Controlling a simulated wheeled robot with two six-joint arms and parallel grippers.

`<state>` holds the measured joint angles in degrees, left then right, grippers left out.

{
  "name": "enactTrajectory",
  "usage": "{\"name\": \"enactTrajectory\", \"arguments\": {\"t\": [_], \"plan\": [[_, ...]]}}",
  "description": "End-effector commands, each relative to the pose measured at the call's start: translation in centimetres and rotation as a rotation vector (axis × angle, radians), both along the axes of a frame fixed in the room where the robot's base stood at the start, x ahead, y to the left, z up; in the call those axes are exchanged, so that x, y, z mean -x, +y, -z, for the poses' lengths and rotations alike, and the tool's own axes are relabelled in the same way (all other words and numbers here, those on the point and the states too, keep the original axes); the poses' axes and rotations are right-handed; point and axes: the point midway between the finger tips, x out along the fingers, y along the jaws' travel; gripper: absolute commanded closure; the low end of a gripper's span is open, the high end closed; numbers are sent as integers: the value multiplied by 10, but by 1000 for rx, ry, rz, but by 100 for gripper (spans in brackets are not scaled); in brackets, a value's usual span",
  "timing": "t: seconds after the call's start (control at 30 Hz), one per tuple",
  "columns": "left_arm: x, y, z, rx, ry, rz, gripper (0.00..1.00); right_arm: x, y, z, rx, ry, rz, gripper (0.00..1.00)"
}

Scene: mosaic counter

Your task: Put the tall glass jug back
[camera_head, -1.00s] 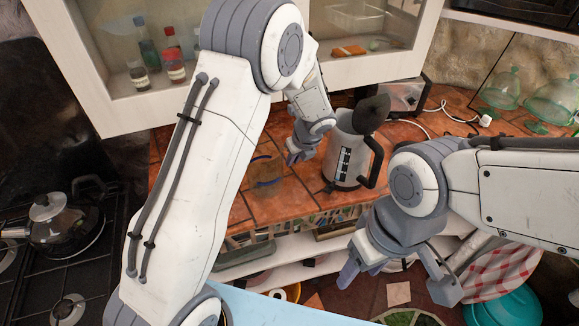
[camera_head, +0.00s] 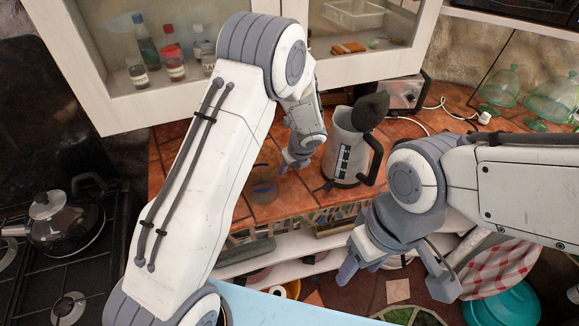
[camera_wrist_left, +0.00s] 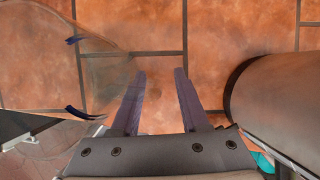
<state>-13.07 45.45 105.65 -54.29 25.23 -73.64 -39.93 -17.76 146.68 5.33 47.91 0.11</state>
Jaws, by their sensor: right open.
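A clear glass vessel with blue marks (camera_head: 263,186), probably the tall glass jug, stands on the tiled counter. It also shows at the left of the left wrist view (camera_wrist_left: 60,75), cut off by the frame edge. My left gripper (camera_head: 288,165) is low over the counter, just right of the glass. In the left wrist view its two fingers (camera_wrist_left: 160,75) are apart with only tiles between them. The left finger overlaps the glass's edge; I cannot tell whether they touch. My right gripper (camera_head: 395,280) is open and empty in front of the counter.
A grey-white pitcher with a dark lid (camera_head: 345,155) stands close right of my left gripper. A glass-front cabinet (camera_head: 120,105) hangs behind. A toaster (camera_head: 402,94) and green glass domes (camera_head: 552,98) are further right. A stove with a kettle (camera_head: 62,218) is left.

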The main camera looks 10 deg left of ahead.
Motion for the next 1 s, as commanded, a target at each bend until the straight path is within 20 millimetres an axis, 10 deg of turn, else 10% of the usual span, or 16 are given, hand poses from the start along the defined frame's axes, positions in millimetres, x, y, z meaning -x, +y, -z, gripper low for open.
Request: {"name": "enactTrajectory", "arguments": {"t": [0.37, 1.0], "plan": [[2, -2, -10, -1, -2, 0, 56, 0, 0, -1, 0, 0, 0, 42], [34, -34, -109, 1, -2, -2, 56, 0, 0, 6, 0, 0, 0, 42]]}}
